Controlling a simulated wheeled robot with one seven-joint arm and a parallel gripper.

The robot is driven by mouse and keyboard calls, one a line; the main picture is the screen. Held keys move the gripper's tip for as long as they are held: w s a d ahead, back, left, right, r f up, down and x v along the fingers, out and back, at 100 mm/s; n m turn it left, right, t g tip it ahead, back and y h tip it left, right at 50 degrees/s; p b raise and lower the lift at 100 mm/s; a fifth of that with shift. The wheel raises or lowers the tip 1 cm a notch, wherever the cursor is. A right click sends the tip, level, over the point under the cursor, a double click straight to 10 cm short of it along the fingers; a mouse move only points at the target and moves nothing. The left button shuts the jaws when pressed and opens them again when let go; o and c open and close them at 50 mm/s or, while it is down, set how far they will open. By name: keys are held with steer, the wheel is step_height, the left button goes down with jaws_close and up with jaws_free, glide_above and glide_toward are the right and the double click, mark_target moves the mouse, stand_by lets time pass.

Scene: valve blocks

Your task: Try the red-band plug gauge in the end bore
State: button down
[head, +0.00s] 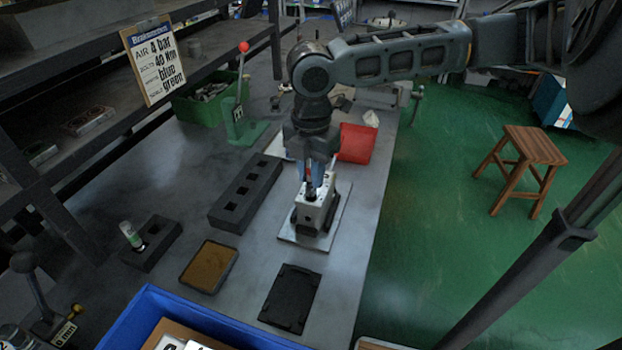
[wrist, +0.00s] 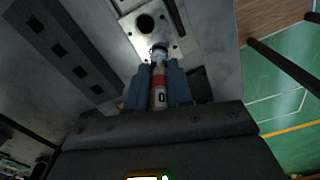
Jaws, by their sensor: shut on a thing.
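The valve block (head: 316,211) is a light metal block with dark sides, standing on a pale plate (head: 298,236) on the bench. My gripper (head: 318,182) points down at its top. In the wrist view, my gripper's blue fingers (wrist: 159,88) are shut on the red-band plug gauge (wrist: 158,78), a pale cylinder with red bands and a black mark. The gauge's metal tip meets the block's top face (wrist: 137,38) at one end. I cannot tell how far the tip is inside a bore. Another dark round bore (wrist: 145,22) in that face is open and empty.
A black rack with square holes (head: 245,193) lies left of the block. A brown tray (head: 209,266), black mat (head: 290,297) and red bin (head: 356,143) are nearby.

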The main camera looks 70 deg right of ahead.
steer(key=shift+f+b, duration=0.35)
steer(key=shift+f, duration=0.2)
steer(key=shift+r, duration=0.25)
stand_by(0.9)
steer(key=shift+r+p, duration=0.45)
steer(key=shift+p, duration=0.2)
steer(key=shift+r, duration=0.1)
step_height(320, 180, up, 3)
steer(key=p, duration=0.3)
steer(key=shift+r, duration=1.35)
